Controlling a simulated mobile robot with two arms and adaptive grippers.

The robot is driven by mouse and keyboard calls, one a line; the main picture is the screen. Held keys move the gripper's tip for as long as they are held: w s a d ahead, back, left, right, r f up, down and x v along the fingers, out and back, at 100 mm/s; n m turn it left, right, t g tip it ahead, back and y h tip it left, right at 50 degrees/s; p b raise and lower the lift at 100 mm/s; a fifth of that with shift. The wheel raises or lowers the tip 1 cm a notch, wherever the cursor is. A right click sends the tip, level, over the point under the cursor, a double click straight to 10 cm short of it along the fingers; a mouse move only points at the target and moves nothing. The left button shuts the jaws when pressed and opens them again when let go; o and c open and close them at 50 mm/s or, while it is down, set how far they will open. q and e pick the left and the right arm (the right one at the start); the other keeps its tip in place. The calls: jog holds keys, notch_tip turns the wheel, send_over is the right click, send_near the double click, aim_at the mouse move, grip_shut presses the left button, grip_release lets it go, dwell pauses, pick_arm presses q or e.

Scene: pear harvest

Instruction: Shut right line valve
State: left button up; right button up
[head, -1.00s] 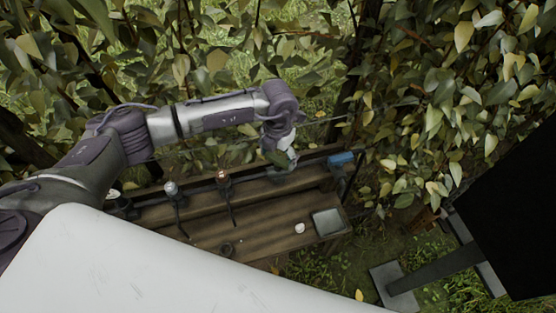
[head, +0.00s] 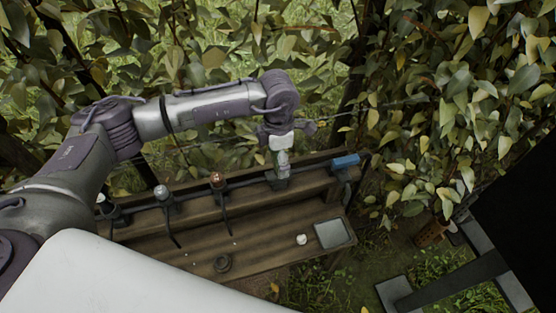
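A dark pipe (head: 247,183) runs along the back of a wooden bench and carries several fittings. A blue lever-like handle (head: 345,161) sits at its right end. A copper-topped fitting (head: 217,180) and a grey-topped fitting (head: 162,192) stand further left. I cannot tell for sure which is the right line valve. My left gripper (head: 282,172) points down at the pipe between the copper-topped fitting and the blue handle, by a dark fitting there. Its fingers are small and partly blend with this fitting, so their opening and any contact are unclear. My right gripper is not in view.
Leafy branches crowd behind and to the right. A brown crate-like object (head: 432,233) stands at the right. The bench's front middle is mostly clear.

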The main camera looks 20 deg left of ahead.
pick_arm(q)
jog(key=shift+w+r, duration=0.1)
dwell(0.4)
jog(key=o, duration=1)
jog(key=shift+r, duration=0.1)
notch_tip(320, 180, up, 12)
